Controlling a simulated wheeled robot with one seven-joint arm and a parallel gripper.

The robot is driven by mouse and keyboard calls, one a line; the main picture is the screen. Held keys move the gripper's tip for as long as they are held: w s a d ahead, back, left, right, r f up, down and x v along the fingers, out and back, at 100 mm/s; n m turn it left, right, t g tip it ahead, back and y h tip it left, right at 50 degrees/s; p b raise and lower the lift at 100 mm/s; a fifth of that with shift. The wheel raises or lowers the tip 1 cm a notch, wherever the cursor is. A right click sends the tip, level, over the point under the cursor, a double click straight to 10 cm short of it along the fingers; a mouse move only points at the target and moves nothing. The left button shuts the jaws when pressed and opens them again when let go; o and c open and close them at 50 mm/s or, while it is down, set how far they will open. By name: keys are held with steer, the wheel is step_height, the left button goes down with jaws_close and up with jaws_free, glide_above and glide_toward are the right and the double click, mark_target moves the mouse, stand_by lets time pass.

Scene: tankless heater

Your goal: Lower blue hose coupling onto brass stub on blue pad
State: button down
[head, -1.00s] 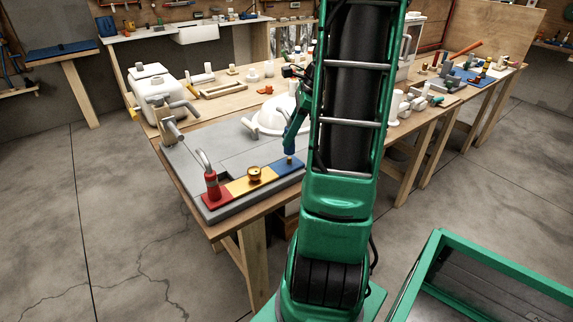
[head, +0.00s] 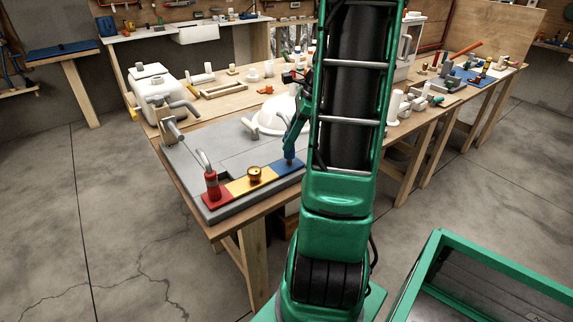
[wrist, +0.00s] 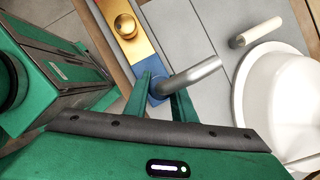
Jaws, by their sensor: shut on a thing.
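The blue pad (head: 286,167) is the right end of a red, yellow and blue strip at the grey bench top's front edge. It also shows in the wrist view (wrist: 172,46). The blue hose coupling (head: 289,155) stands upright over the pad, its lower end at the pad. The brass stub is hidden, so I cannot tell how deeply it sits inside. My gripper (wrist: 161,97) is shut on the coupling (wrist: 157,87), a finger on each side. The hose's bent grey pipe (wrist: 192,75) runs up and right from it.
The yellow pad (head: 252,183) carries a round brass fitting (head: 254,174). A red coupling with a grey pipe (head: 211,186) stands on the red pad to the left. A white basin-like object (wrist: 285,95) and a pale cylinder lie close right of my gripper in the wrist view.

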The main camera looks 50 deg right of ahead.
steer(key=shift+f, duration=1.4)
stand_by(1.4)
steer(key=c, duration=1.4)
jaws_free()
steer(key=v, duration=1)
steer(key=shift+r, duration=0.35)
